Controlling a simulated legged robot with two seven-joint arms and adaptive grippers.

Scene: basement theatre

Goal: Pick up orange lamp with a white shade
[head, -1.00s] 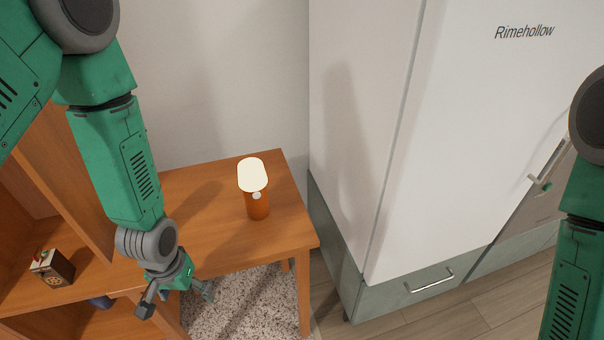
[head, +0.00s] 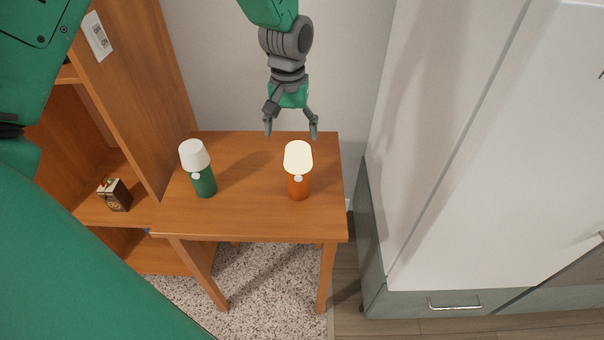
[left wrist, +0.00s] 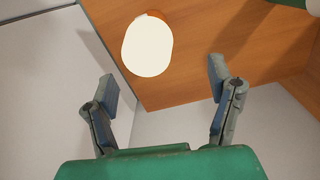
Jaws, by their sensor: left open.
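The orange lamp with a white shade (head: 298,186) stands upright on the wooden table, near its right side. In the left wrist view its white shade (left wrist: 147,46) shows from above, with a bit of orange at its top edge. My left gripper (head: 291,132) is open and empty, just above and behind the lamp in the head view. In the left wrist view the open fingers (left wrist: 165,88) are spread apart, and the shade lies beyond them, not between them. My right gripper is not in view.
A green lamp with a white shade (head: 204,182) stands on the table (head: 250,220) left of the orange one. A wooden shelf unit (head: 135,90) with a small box (head: 115,194) is at the left. A white cabinet (head: 460,150) stands at the right.

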